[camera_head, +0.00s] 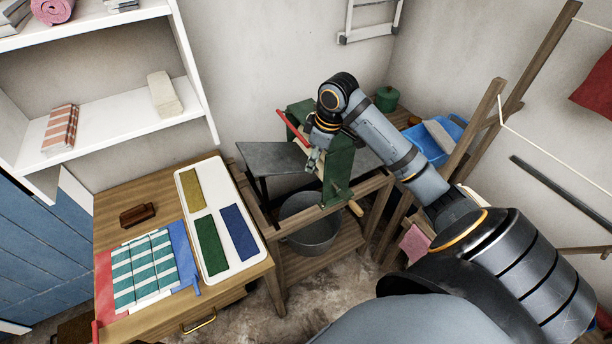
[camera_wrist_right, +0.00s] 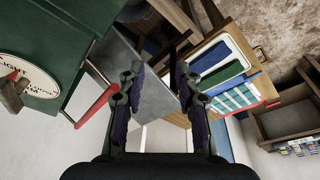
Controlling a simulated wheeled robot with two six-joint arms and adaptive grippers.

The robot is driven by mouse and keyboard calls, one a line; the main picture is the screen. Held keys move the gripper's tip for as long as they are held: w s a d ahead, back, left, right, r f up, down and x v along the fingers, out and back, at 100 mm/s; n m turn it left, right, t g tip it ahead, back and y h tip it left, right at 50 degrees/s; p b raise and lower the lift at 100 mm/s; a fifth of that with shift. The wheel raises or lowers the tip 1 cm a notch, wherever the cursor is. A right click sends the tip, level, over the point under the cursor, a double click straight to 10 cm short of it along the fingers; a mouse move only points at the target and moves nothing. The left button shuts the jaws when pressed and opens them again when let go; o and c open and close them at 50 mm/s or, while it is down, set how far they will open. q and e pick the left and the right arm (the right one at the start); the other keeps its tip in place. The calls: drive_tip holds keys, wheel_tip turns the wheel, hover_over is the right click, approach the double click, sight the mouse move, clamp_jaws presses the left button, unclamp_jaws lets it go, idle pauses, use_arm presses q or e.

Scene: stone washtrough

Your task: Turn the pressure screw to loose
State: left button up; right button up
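The green mangle (camera_head: 341,172) stands at the back centre in the head view, partly hidden behind my right wrist. In the right wrist view its green housing (camera_wrist_right: 55,30) fills the upper left. A round pale dial (camera_wrist_right: 30,82) with lettering, including "LIGHT", sits on it. A brownish handle (camera_wrist_right: 12,97), apparently the pressure screw, crosses the dial and is cut off by the left edge; its exact setting cannot be read. My right gripper (camera_wrist_right: 158,78) is open and empty, to the right of the dial and apart from it. It also shows beside the mangle in the head view (camera_head: 315,158).
A red bar (camera_head: 292,128) projects at the mangle, beside a grey board (camera_head: 270,158). A metal tub (camera_head: 308,235) stands below. A table (camera_head: 112,205) with cloths and a white tray (camera_head: 215,270) is at left. A wooden rack (camera_head: 478,130) stands at right.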

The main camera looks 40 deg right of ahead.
drive_tip(key=s+a+f+m, duration=0.1)
drive_tip(key=s+a+f, duration=0.4)
drive_tip(key=f, duration=0.4)
drive_tip(key=shift+s+a+t, duration=0.2)
drive_tip(key=shift+a+t, duration=0.1)
drive_tip(key=shift+a, duration=0.55)
drive_tip(key=shift+f, duration=0.1)
